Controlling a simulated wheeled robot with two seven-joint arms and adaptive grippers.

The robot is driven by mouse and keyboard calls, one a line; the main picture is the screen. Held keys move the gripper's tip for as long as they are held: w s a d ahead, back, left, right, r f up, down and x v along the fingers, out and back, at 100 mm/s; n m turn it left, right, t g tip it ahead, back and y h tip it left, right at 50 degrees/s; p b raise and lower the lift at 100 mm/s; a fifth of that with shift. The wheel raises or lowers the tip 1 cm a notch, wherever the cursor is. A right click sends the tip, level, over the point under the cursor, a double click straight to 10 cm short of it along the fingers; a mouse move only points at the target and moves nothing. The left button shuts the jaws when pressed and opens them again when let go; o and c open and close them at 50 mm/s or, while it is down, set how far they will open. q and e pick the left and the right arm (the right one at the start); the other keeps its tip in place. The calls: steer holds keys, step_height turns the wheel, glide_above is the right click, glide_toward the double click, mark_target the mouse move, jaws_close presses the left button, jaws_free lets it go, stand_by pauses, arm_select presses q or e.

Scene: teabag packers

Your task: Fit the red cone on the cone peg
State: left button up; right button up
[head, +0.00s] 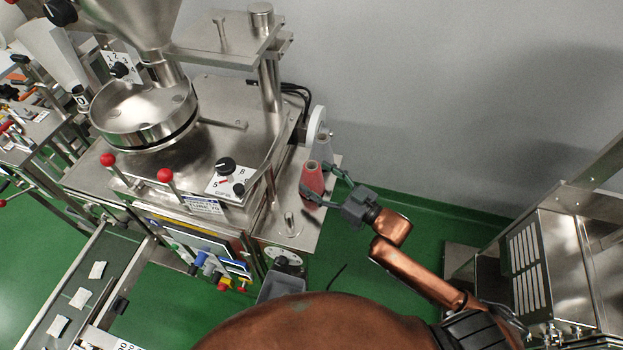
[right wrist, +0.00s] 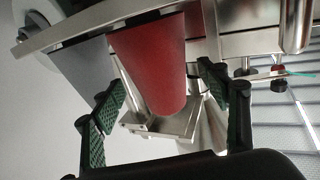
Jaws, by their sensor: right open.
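The red cone (head: 313,179) stands on the metal side shelf at the right of the machine. My right gripper (head: 320,186) is at the cone with its fingers open, one on either side of it. In the right wrist view the red cone (right wrist: 155,65) lies between the two spread green-padded fingers (right wrist: 165,100), with a gap visible on each side. A short metal peg (head: 289,222) stands bare on the shelf, nearer the front than the cone; it appears to be the cone peg. My left gripper is not in view.
A grey cone (head: 319,147) stands just behind the red one, near a pale wheel-like part (head: 316,122). The machine's control box (head: 230,180) is left of the shelf. Green floor (head: 390,270) is open to the right, before another metal machine (head: 560,255).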

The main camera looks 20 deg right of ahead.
steer(key=shift+x, duration=1.05)
steer(key=shift+w+a, duration=0.1)
steer(key=shift+a, duration=0.05)
steer(key=shift+c, duration=0.6)
steer(key=c, duration=1)
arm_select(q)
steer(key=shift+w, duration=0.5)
arm_select(e)
steer(key=c, duration=0.4)
